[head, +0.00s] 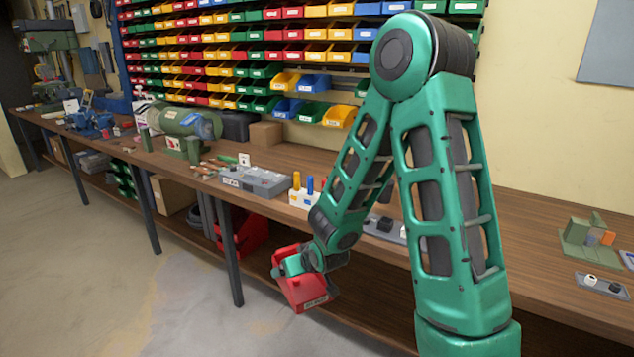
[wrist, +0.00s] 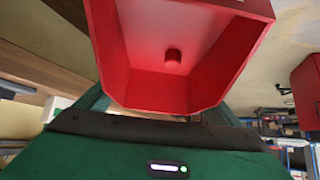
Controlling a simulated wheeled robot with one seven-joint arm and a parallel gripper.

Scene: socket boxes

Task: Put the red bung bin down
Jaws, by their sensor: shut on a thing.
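The red bung bin (head: 304,292) hangs in front of the workbench's front edge, below the level of its top and above the floor. My gripper (head: 291,265) is shut on the bin at its upper part. In the wrist view the red bin (wrist: 190,88) fills the upper middle, with its open inside facing the camera. A small red round thing (wrist: 173,57) shows inside it. A label shows on the bin's lower front in the head view. The fingertips are mostly hidden by the bin and the hand.
The long wooden workbench (head: 540,225) holds a grey socket tray (head: 256,180), a white block with coloured pegs (head: 303,195) and a green fixture (head: 588,240). Another red bin (head: 243,233) sits on the lower shelf. Bare benchtop lies right of my arm.

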